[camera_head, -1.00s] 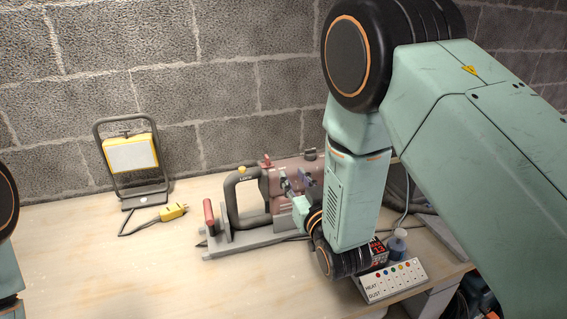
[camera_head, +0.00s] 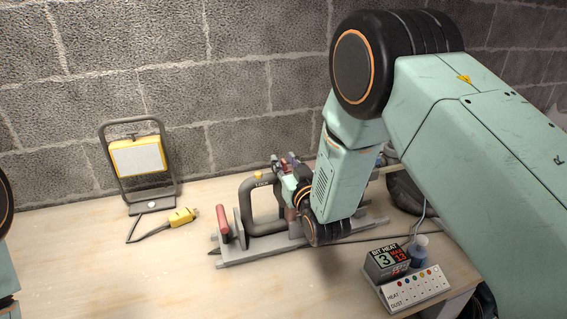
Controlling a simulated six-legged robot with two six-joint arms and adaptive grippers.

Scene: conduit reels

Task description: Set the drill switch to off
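The drill (camera_head: 256,207) lies on a grey rail-like stand (camera_head: 262,253) on the bench. Its dark looped handle has a yellow button on top, and a red lever grip (camera_head: 223,223) stands at the left end of the stand. My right gripper (camera_head: 284,170) is at the drill's upper body, just right of the handle. Its fingers are small and overlap the drill parts, so I cannot tell whether they touch it or are shut. My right wrist hides most of the reddish drill body, and I cannot make out the switch. Only part of my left arm shows at the left edge.
A yellow work lamp (camera_head: 137,157) and a yellow plug (camera_head: 182,217) on a cord are at the left. The front left bench is clear.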

